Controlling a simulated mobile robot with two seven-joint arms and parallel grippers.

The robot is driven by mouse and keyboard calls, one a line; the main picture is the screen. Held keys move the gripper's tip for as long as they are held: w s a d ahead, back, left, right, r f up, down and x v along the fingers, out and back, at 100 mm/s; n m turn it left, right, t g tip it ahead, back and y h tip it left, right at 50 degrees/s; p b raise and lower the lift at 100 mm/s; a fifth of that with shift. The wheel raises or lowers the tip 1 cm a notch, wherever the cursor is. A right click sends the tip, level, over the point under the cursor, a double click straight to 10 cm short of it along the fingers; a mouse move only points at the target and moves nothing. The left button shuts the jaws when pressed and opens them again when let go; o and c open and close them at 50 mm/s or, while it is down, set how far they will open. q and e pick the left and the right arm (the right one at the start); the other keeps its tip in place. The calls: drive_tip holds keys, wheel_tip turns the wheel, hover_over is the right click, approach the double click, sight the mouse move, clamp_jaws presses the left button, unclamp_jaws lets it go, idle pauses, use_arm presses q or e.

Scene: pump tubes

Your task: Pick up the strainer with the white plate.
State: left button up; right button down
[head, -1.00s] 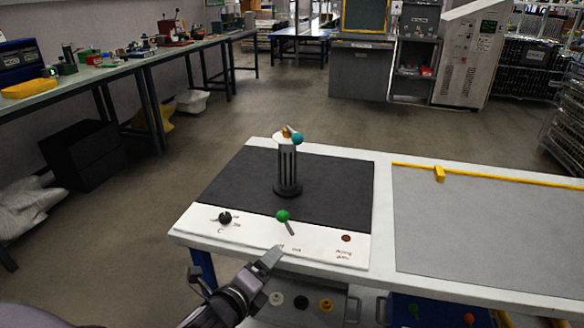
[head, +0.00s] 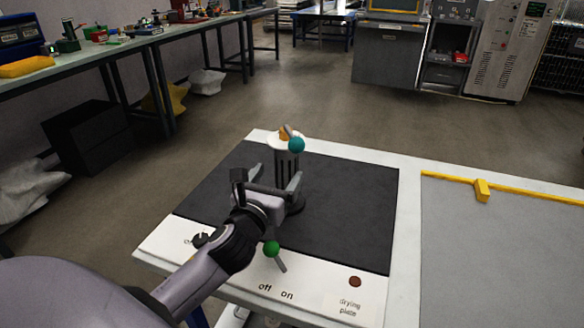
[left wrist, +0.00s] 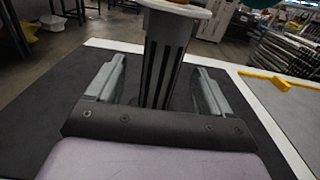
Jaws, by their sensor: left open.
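The strainer (head: 288,170) is a grey slotted cylinder standing upright on a dark base on the black mat. In the left wrist view the slotted body (left wrist: 163,68) stands between the two open fingers, with gaps visible on both sides. The lower part of the strainer is partly hidden by the gripper. My right gripper is not in view.
The black mat (head: 340,220) lies on a white table. A green-balled lever (head: 271,248) and a black knob (head: 201,240) are on the white front strip, with a red-brown disc (head: 355,281) at right. A grey panel with a yellow rail (head: 520,192) lies to the right.

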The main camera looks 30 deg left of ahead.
sight(289, 159)
use_arm(q)
drive_tip(key=shift+b+x, duration=0.3)
drive_tip(key=shift+x, duration=3.25)
drive_tip(key=shift+d+r, duration=0.15)
drive_tip(key=shift+r, duration=0.1)
drive_tip(key=c, duration=1.4)
